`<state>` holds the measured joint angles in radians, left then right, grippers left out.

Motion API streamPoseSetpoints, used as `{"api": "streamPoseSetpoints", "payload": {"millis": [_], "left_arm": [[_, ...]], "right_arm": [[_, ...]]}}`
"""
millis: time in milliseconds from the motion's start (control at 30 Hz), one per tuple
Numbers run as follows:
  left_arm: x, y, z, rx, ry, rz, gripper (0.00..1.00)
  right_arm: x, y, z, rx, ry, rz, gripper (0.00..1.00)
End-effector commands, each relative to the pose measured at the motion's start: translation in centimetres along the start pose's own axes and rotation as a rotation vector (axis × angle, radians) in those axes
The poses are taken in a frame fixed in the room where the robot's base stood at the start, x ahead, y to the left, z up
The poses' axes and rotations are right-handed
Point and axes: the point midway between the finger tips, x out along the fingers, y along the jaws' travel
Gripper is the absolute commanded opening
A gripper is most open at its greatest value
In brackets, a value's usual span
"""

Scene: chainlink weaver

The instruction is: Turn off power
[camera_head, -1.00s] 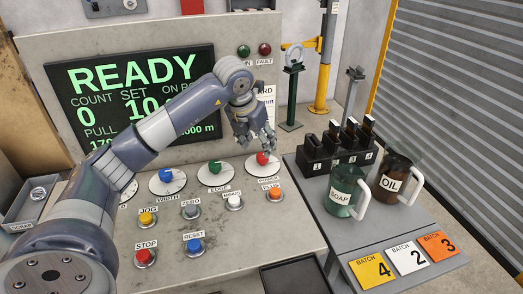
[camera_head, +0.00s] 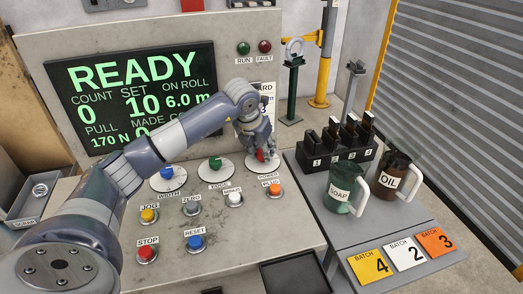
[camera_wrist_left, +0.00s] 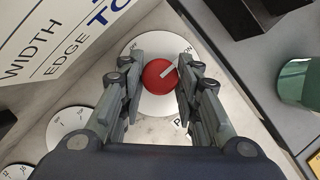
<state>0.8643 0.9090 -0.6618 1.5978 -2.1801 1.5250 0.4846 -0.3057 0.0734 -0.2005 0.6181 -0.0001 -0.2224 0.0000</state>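The red POWER knob (camera_head: 261,156) sits on a white dial at the right end of the panel's dial row. My left gripper (camera_head: 259,148) is over it with the fingers pointing down. In the left wrist view the red knob (camera_wrist_left: 158,77) lies between the two fingers, one on each side. The fingers look apart, with no clear grip on the knob. Its white pointer mark aims up and right toward the ON label (camera_wrist_left: 187,50); the OFF label (camera_wrist_left: 133,47) is at upper left. My right gripper is not in view.
The screen (camera_head: 130,95) reads READY. The green EDGE knob (camera_head: 215,163), the orange PLUS button (camera_head: 274,189) and the white MINUS button (camera_head: 234,199) are close by. At right, a grey side table (camera_head: 330,225) holds a SOAP jug (camera_head: 340,192) and an OIL jug (camera_head: 393,177).

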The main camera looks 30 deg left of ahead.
Motion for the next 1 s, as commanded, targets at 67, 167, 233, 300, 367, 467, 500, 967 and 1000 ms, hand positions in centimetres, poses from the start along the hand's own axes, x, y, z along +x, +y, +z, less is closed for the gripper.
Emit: {"api": "streamPoseSetpoints", "payload": {"millis": [67, 167, 233, 300, 367, 467, 500, 967, 1000], "left_arm": [[0.0, 0.0, 0.0, 0.0, 0.0, 0.0, 0.07], [0.0, 0.0, 0.0, -0.003, 0.0, 0.001, 0.07], [0.0, 0.0, 0.0, -0.011, -0.001, 0.005, 0.07], [0.0, -0.1, 0.0, -0.027, -0.001, 0.011, 0.07], [0.1, -0.1, 0.0, -0.045, -0.002, 0.019, 0.07], [0.1, -0.1, 0.0, -0.091, -0.001, 0.038, 0.07], [0.1, -0.1, 0.1, -0.115, -0.002, 0.048, 0.07], [0.1, -0.4, 0.2, -0.496, -0.004, 0.204, 0.07], [0.1, -0.4, 0.2, -0.531, -0.002, 0.22, 0.07]], "right_arm": [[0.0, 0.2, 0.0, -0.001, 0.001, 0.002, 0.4], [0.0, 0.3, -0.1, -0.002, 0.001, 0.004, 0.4], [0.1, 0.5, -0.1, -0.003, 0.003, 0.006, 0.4], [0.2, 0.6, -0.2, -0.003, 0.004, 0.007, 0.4], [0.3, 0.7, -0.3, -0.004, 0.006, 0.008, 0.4], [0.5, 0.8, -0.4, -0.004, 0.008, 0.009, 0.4], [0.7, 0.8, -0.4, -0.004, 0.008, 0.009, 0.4], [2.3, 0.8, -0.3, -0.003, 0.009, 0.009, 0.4], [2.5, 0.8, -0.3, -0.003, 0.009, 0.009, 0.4]]}}
